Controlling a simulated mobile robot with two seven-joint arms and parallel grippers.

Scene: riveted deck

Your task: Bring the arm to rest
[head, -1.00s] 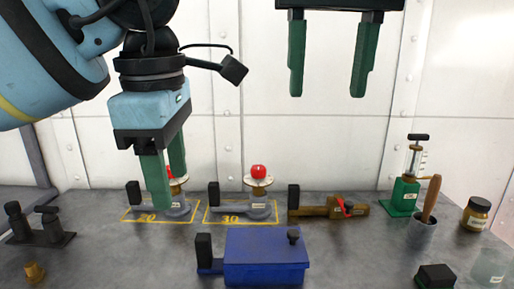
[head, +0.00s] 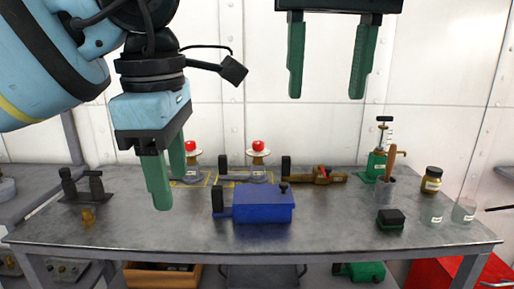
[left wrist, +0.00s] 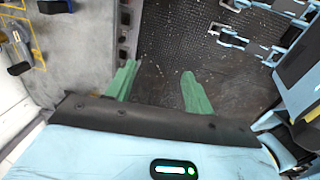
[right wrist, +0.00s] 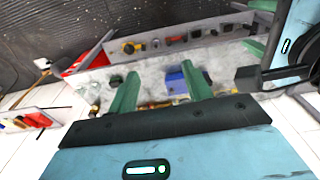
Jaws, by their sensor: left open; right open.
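My left gripper (head: 168,190) hangs at the left of the head view, green fingers pointing down and apart, with nothing between them. It overlaps the workbench (head: 330,235) in the picture. In the left wrist view the same gripper (left wrist: 158,82) is open and empty above dark textured floor. My right gripper (head: 326,92) is at the top of the head view, fingers down, wide apart and empty against the white wall. In the right wrist view its fingers (right wrist: 162,84) are apart, with the bench beyond them.
The bench holds a blue box (head: 264,205), two stands with red knobs (head: 258,147), a brown wrench-like tool (head: 318,176), a green pump (head: 377,163), a cup with a brown handle (head: 386,187) and a jar (head: 431,180). A red cabinet (head: 445,273) stands below at right.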

